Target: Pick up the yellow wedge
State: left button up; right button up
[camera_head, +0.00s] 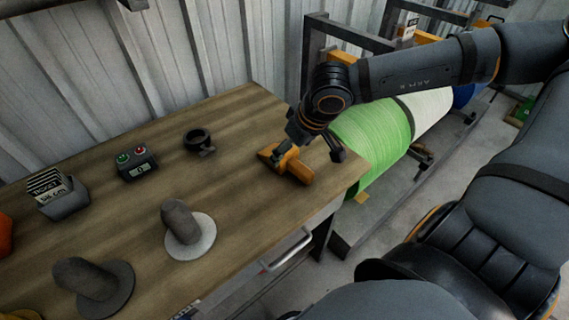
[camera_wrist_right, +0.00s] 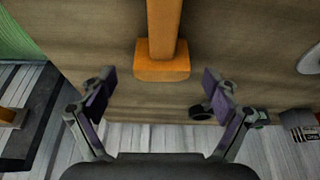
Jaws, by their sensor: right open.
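The yellow wedge (camera_head: 296,170) looks orange-yellow and lies near the right end of the wooden table. In the right wrist view the wedge (camera_wrist_right: 163,61) shows as a narrow bar joined to a wider block. My right gripper (camera_head: 308,150) is over it, with part of a finger covering some of it. In the right wrist view the right gripper (camera_wrist_right: 160,80) is open, fingers apart on either side of the block's line, with nothing between the fingertips. Whether a finger touches the wedge I cannot tell. My left gripper is not in view.
The table (camera_head: 245,130) also holds a black ring-shaped item (camera_head: 197,140), a button box (camera_head: 136,165), a ticket holder (camera_head: 62,200) and two grey knobs on discs (camera_head: 190,235). A green roll (camera_head: 375,140) stands past the table's right end. Bare wood surrounds the wedge on the left.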

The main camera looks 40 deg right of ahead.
aim_at(289, 154)
jog(key=b+x, duration=0.1)
jog(key=x, duration=0.2)
jog(key=shift+f, duration=0.4)
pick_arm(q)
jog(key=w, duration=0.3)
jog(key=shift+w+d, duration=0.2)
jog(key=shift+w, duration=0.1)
pick_arm(e)
jog(key=shift+w+a+f, duration=0.1)
jog(key=shift+w+f, duration=0.15)
jog(key=c, duration=1.4)
jog(key=shift+c, duration=0.2)
